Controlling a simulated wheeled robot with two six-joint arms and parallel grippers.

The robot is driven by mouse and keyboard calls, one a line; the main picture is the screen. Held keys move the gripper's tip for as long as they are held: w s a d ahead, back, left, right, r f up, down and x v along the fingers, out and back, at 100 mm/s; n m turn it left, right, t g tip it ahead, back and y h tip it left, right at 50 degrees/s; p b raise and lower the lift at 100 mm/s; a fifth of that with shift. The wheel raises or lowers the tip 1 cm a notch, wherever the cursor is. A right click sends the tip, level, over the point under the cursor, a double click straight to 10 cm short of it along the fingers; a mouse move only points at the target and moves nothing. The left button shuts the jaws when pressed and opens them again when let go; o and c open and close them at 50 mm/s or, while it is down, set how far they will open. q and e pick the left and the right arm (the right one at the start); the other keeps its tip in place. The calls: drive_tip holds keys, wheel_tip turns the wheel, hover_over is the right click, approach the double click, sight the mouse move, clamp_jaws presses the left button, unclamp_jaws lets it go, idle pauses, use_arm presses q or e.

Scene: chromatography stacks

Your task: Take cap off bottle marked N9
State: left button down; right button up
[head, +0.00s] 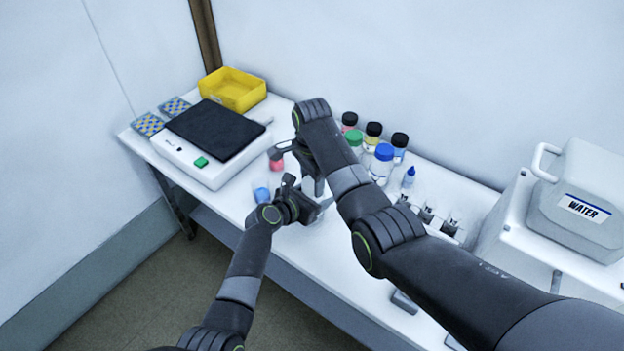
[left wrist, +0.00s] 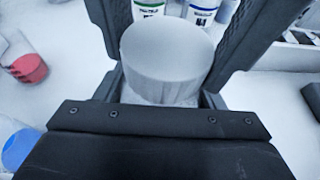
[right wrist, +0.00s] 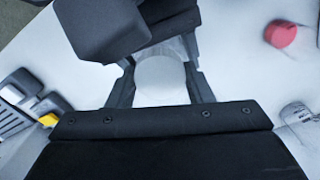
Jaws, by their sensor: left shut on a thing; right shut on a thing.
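A white cap (left wrist: 165,52) sits above a clear bottle (left wrist: 160,98); a gap between them cannot be made out. My right gripper (head: 305,178) comes down from above, shut on the cap, whose round top shows between its fingers in the right wrist view (right wrist: 160,76). My left gripper (head: 317,204) reaches in from the side and appears shut on the bottle below the cap. In the head view the arms hide most of the bottle. No N9 marking is readable.
Close by stand a pink-capped item (head: 276,164) and a blue-capped one (head: 262,194). A balance (head: 205,150) and yellow bin (head: 233,89) are at left; a WATER container (head: 580,200) is at right.

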drive_tip(key=n, duration=0.5)
drive_tip(key=shift+s+d+n, duration=0.1)
drive_tip(key=shift+n, duration=0.3)
drive_tip(key=shift+c, duration=0.3)
drive_tip(key=n, duration=0.4)
drive_tip(key=o, duration=1)
drive_tip(key=shift+o, duration=0.4)
drive_tip(key=shift+a, duration=0.2)
